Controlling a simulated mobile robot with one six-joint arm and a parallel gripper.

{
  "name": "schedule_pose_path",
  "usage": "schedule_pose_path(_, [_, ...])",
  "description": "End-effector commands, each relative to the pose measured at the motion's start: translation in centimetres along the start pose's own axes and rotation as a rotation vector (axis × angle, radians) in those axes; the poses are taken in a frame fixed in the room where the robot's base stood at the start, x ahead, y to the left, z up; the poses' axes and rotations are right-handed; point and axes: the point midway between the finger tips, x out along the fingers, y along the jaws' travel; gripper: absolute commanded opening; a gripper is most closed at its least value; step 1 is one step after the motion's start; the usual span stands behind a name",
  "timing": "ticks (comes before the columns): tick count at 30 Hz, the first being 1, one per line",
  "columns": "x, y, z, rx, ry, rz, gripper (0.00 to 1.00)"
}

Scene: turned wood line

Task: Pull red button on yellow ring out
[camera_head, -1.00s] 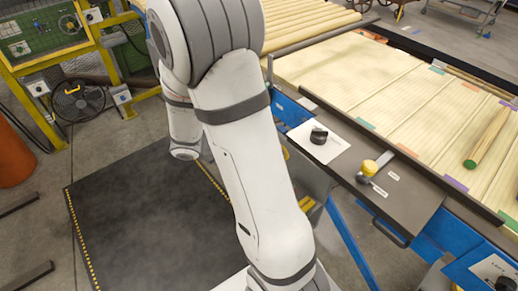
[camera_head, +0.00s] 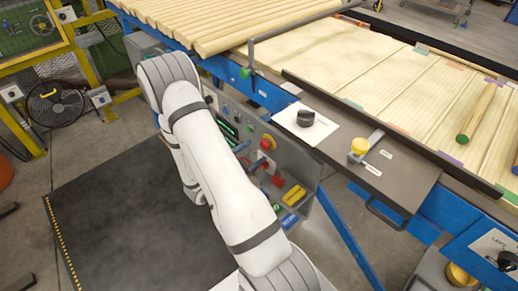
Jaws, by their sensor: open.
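A red round button (camera_head: 266,143) with some yellow around its base sits on the grey control panel (camera_head: 300,168) below the blue table edge. It stands just right of my white arm (camera_head: 222,185), apart from it in the picture. How far it stands out from the panel is too small to tell. My arm rises to a bend at upper left, and a lower part comes down behind the near link. My gripper does not show; it is hidden behind the arm or out of view.
The panel also has dark knobs, a yellow block (camera_head: 293,196), other red parts (camera_head: 278,180) and a green part. Above is a plate with a black knob (camera_head: 305,118) and a yellow knob (camera_head: 359,146). A dark mat (camera_head: 110,230) lies on open floor at left.

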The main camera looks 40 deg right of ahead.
Motion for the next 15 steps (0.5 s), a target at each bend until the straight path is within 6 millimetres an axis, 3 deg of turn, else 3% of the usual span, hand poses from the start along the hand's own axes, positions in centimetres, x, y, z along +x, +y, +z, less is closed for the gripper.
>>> schedule_pose_path(6, [2.8,-0.1,0.1,-0.002,-0.001,-0.004,0.59])
schedule_pose_path(15, [3.5,-0.1,0.0,-0.001,0.0,-0.002,0.59])
